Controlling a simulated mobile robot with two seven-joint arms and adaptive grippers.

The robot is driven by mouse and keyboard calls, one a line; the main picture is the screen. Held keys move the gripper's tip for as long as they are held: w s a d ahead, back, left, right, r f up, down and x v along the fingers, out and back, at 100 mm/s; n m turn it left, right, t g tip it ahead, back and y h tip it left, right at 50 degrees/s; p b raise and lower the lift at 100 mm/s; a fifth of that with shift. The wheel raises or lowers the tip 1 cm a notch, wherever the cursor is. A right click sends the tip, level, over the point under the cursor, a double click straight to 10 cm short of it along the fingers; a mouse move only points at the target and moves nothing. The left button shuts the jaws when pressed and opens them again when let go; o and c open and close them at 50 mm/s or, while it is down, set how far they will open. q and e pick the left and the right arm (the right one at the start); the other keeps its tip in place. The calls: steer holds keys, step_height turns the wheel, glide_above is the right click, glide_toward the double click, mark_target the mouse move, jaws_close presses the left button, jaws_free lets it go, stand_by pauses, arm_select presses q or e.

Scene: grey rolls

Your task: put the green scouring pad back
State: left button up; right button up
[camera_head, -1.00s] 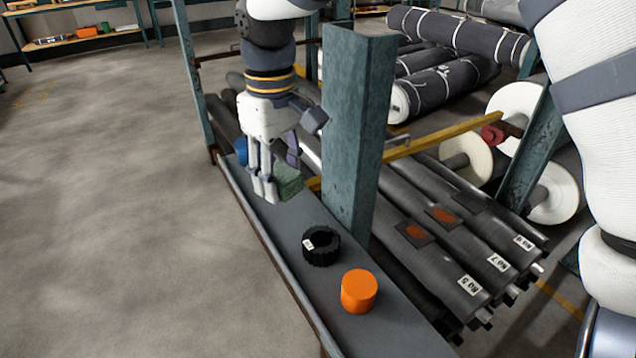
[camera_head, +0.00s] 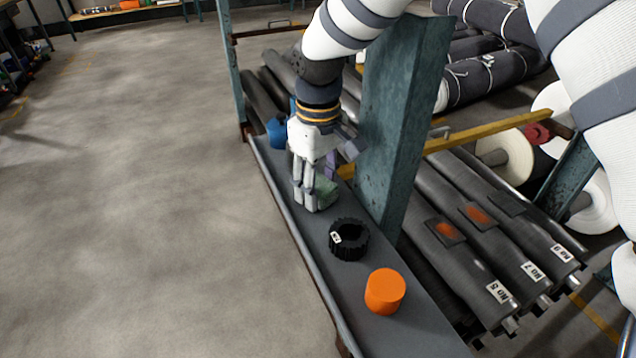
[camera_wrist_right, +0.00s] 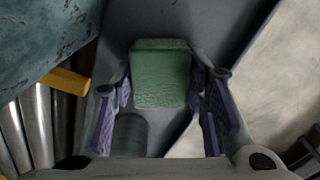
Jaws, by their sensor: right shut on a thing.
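The green scouring pad (camera_head: 327,191) is a small block at the grey ledge, behind the black ring in the head view. My right gripper (camera_head: 310,205) points down at it, its pale fingers covering part of the pad. In the right wrist view the pad (camera_wrist_right: 160,75) sits between the two purple-lined fingers (camera_wrist_right: 160,110), which are shut on it. I cannot tell whether the pad touches the ledge. My left gripper is in neither view.
The narrow grey ledge (camera_head: 408,336) holds a black notched ring (camera_head: 348,240) and an orange cylinder (camera_head: 385,291). A blue object (camera_head: 277,132) is behind the gripper. A teal post (camera_head: 398,120) stands close on the right, with a yellow bar (camera_head: 480,132) and grey rolls (camera_head: 440,230) beyond.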

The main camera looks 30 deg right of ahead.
mark_target(318, 184)
steer(key=shift+f, duration=0.1)
steer(key=o, duration=1.1)
step_height(318, 184, up, 12)
steer(key=shift+p, duration=0.4)
